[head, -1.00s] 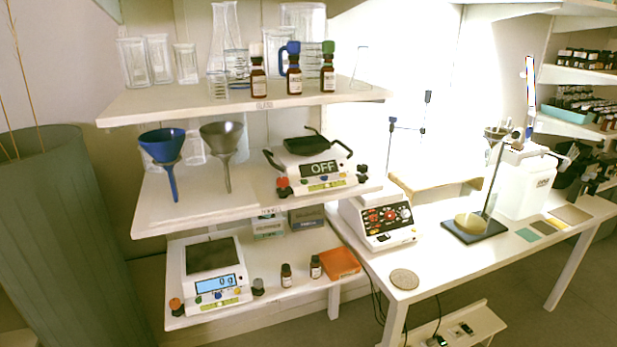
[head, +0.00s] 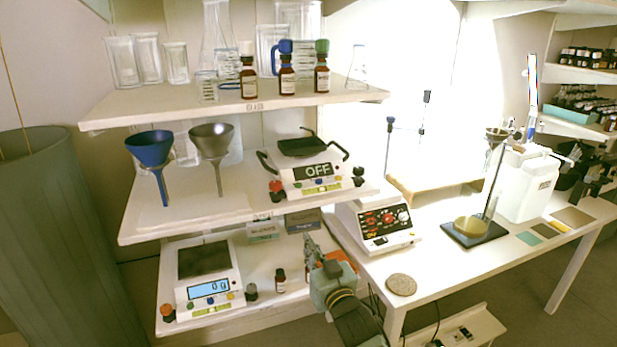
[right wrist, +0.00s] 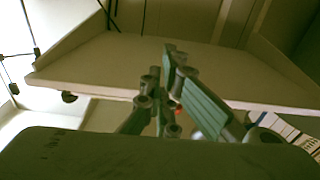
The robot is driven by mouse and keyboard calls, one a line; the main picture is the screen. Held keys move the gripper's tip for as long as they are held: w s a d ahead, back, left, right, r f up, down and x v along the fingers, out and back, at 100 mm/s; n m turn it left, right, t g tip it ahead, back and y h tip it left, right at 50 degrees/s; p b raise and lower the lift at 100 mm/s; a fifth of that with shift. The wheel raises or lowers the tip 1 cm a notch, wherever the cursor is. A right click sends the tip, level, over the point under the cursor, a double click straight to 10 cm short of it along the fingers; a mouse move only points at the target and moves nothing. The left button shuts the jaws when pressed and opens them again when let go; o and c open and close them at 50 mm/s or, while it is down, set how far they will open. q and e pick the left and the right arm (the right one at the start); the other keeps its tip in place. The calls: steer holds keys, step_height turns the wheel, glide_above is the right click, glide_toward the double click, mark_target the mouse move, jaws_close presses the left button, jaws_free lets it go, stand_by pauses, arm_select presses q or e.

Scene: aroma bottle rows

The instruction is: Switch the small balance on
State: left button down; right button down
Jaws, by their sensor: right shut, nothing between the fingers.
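A white balance (head: 325,186) with a dark pan and black side handles stands on the middle shelf; its display reads OFF. Below the display is a row of small coloured buttons. My right gripper (head: 309,243) is shut and empty, below and in front of the middle shelf, apart from both balances. It also shows shut in the right wrist view (right wrist: 171,58), under a pale shelf board. My left gripper is not in view.
Blue and grey funnels (head: 151,150) stand left on the middle shelf (head: 190,225). Brown bottles and glassware line the top shelf. A small brown bottle (head: 280,281) stands by my right gripper.

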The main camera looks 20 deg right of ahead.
mark_target(298, 184)
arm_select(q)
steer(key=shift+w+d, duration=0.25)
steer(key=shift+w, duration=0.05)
arm_select(e)
step_height(298, 184, up, 16)
steer(key=d+t, duration=0.1)
steer(key=t, duration=0.2)
steer(key=shift+s+d, duration=0.15)
steer(key=shift+s, duration=0.25)
steer(key=shift+r, duration=0.1)
